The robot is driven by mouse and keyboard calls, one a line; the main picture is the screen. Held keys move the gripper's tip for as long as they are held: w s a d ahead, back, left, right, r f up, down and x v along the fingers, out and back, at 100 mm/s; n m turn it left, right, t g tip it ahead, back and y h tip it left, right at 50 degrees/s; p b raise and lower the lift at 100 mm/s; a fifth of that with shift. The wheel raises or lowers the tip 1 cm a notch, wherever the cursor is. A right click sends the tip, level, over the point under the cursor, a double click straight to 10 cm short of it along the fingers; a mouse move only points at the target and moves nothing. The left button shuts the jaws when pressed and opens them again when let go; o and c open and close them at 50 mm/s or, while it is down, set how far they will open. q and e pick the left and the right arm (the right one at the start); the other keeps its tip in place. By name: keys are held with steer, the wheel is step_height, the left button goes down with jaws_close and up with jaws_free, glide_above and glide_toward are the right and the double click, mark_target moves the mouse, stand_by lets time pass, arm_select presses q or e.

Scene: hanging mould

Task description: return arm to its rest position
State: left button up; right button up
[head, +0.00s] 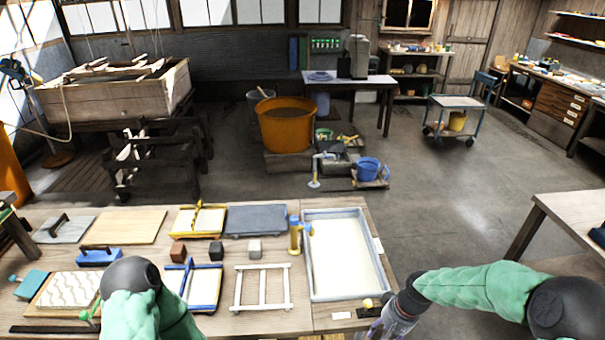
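My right arm, in a green sleeve, reaches in from the lower right of the head view. Its gripper (388,326) is at the front right edge of the workbench, beside the white-filled tray, partly cut off by the bottom of the picture. Its fingertips are not clear enough to tell open from shut. My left arm, also in a green sleeve, rises at the bottom left in front of the bench. Its gripper is not visible.
The wooden workbench (300,322) holds a white-filled tray (345,258), a white frame (262,288), a blue-edged mould (193,285), boards and small blocks. A small yellow ball (367,303) lies near my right gripper. Another table (575,222) stands at right; open floor lies between.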

steer(key=s+a+f+b, duration=0.1)
steer(key=s+a+f, duration=0.3)
steer(key=f, duration=0.3)
steer(key=s+a+f+y+b, duration=0.1)
steer(key=s+a+f+b, duration=0.1)
steer(key=s+a+f, duration=0.2)
steer(key=s+a+f+m+b, duration=0.1)
steer(key=s+a+f, duration=0.3)
steer(key=s+f, duration=0.4)
steer(key=x, duration=0.2)
steer(key=shift+f, duration=0.45)
